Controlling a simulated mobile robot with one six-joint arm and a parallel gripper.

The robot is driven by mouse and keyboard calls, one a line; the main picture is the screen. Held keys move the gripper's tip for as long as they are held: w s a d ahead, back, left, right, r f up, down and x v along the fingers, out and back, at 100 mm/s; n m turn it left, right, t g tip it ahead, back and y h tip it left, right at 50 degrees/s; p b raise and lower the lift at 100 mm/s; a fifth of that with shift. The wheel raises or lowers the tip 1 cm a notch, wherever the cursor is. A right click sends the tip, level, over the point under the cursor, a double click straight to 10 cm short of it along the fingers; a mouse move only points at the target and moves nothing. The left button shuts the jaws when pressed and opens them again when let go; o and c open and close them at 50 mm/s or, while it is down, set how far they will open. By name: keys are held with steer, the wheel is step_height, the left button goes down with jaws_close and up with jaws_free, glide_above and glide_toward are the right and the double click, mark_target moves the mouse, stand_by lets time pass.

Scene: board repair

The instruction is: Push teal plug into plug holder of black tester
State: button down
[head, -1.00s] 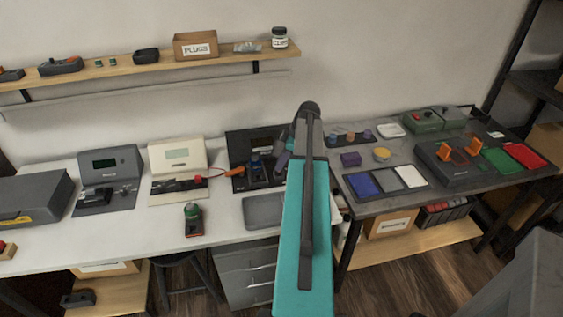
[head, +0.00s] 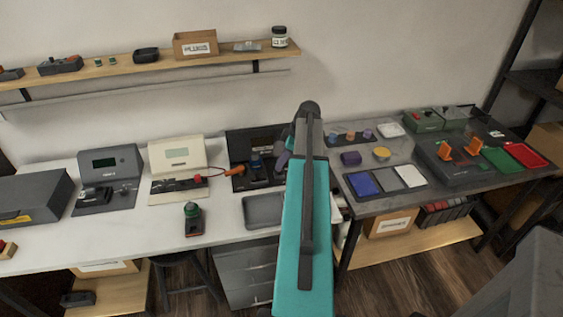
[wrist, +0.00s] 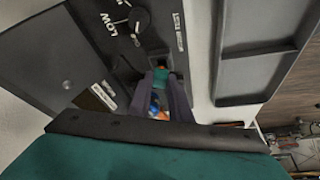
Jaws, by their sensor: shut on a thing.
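The black tester (head: 240,142) stands on the white bench, left of my arm in the head view. It fills the upper left of the wrist view (wrist: 62,65), with a knob and the word LOW. My gripper (wrist: 162,88) is shut on the teal plug (wrist: 161,75) in the wrist view. The plug's far end is at the dark plug holder (wrist: 157,60) on the tester's edge area; I cannot tell how deep it sits. In the head view my arm hides the plug, and only part of my gripper (head: 284,158) shows beside it.
A grey tray (head: 262,211) lies in front of the tester, and also right of it in the wrist view (wrist: 256,60). An orange-handled probe (head: 233,170) is beside the tester. A white tester (head: 178,155) stands to the left. A handheld device (head: 193,222) lies on the bench.

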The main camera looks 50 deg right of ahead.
steer(key=shift+f+b, duration=0.65)
steer(key=shift+f, duration=0.4)
stand_by(2.5)
steer(key=c, duration=1.3)
jaws_free()
steer(key=shift+o, duration=0.2)
steer(key=shift+r+p, duration=0.7)
steer(key=shift+r, duration=0.9)
steer(key=shift+r+p, duration=1.35)
steer(key=shift+r, duration=1.6)
